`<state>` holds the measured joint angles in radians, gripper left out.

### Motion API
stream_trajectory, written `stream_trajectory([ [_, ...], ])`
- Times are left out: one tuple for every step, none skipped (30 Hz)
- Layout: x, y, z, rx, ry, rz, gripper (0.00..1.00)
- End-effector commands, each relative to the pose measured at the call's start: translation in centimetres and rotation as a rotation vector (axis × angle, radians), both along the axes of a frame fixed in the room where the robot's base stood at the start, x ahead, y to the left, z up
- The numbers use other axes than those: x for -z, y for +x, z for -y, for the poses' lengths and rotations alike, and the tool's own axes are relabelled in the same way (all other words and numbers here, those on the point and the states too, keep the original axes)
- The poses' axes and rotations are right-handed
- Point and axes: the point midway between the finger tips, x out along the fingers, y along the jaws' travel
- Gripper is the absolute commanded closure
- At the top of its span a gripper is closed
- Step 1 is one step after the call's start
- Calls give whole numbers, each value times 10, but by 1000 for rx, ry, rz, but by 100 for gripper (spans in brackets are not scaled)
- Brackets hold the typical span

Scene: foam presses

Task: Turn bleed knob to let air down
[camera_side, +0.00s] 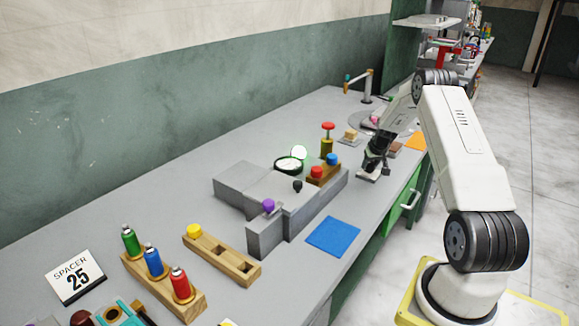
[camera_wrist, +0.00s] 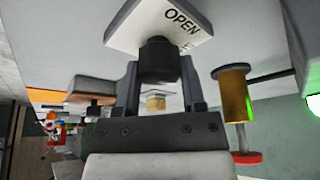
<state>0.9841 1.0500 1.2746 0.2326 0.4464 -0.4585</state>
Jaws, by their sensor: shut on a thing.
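A black round knob (camera_wrist: 158,58) stands at a white plate marked OPEN (camera_wrist: 125,25) in the wrist view. My gripper (camera_wrist: 160,75) has one finger on each side of the knob and is shut on it. In the side view my gripper (camera_side: 374,163) reaches down close to the bench, right of the grey press block (camera_side: 240,185). The plate (camera_side: 366,175) shows there only as a small pale edge, and my gripper hides the knob.
A brass post with a red top (camera_side: 327,140) stands left of my gripper, and shows in the wrist view (camera_wrist: 235,98). Red and blue buttons (camera_side: 317,171) sit on a wooden block nearby. A blue mat (camera_side: 333,237) lies at the bench's front edge. A tan block (camera_side: 350,135) lies behind.

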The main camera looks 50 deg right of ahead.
Motion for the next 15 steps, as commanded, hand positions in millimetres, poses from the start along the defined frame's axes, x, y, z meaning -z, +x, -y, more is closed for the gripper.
stream_trajectory([
  [0, 0, 0, -2, 0, 0, 100],
  [0, 0, 0, -4, 0, 0, 100],
  [0, 0, 0, -8, 0, 0, 100],
  [0, 0, 0, -12, 0, 0, 100],
  [0, 0, 0, -17, 0, 0, 100],
  [0, 0, 0, -23, 1, -1, 100],
  [0, 0, 0, -29, 1, -1, 100],
  [0, 0, 0, -37, 0, 0, 100],
  [0, 0, 0, -46, 1, 1, 100],
  [0, 0, 0, -56, 1, 0, 100],
  [0, 0, 0, -65, 1, 1, 100],
  [0, 0, 0, -78, 1, 1, 100],
  [0, 0, 0, -91, 1, 1, 100],
  [0, 0, 0, -103, 1, 1, 100],
  [0, 0, 0, -121, 3, 1, 100],
])
